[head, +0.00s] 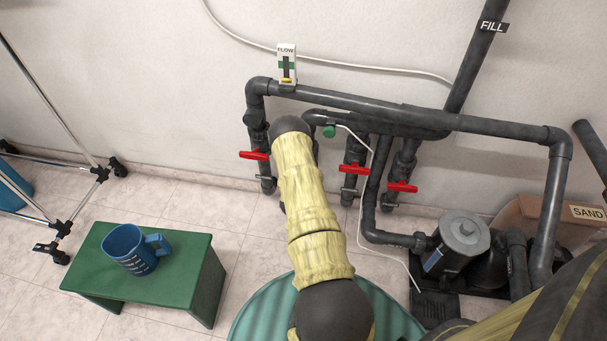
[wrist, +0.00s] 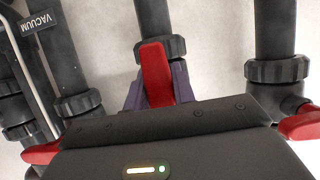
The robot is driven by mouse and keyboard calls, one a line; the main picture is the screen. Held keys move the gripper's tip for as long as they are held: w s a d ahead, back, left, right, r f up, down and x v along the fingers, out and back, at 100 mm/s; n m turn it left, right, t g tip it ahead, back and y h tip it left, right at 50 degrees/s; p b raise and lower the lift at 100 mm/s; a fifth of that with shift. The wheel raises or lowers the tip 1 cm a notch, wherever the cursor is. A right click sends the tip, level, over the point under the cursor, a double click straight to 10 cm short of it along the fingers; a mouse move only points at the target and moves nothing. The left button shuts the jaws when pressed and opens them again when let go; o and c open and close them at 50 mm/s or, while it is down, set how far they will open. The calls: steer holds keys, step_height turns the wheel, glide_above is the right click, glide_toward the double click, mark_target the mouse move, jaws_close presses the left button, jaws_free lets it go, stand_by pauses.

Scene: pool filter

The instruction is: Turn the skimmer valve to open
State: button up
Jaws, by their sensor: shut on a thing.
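In the wrist view my gripper (wrist: 158,88) is shut on a red valve handle (wrist: 154,62), with a dark finger on each side. This handle looks roughly in line with the dark pipe behind it. No label shows on that pipe, so I cannot read there whether it is the skimmer valve. Red handles also show at the left (wrist: 40,153) and right (wrist: 300,125) edges; the pipe at left bears a VACUUM label (wrist: 37,23). In the head view my arm hides the gripper and the held handle. Other red handles (head: 255,155), (head: 355,169), (head: 402,187) sit crosswise on their pipes.
A flow gauge (head: 286,65) stands on the upper pipe. A pump (head: 460,240) and a SAND box (head: 535,220) are at right. A green stool (head: 190,278) with a blue mug (head: 128,250) stands left. A green ribbed lid (head: 260,315) lies below my arm.

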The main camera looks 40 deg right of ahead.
steer(key=o, duration=1)
steer(key=shift+s, duration=0.1)
steer(key=p+v, duration=0.4)
steer(key=v, duration=1.3)
steer(key=shift+a+r, duration=0.1)
steer(key=shift+r, duration=0.05)
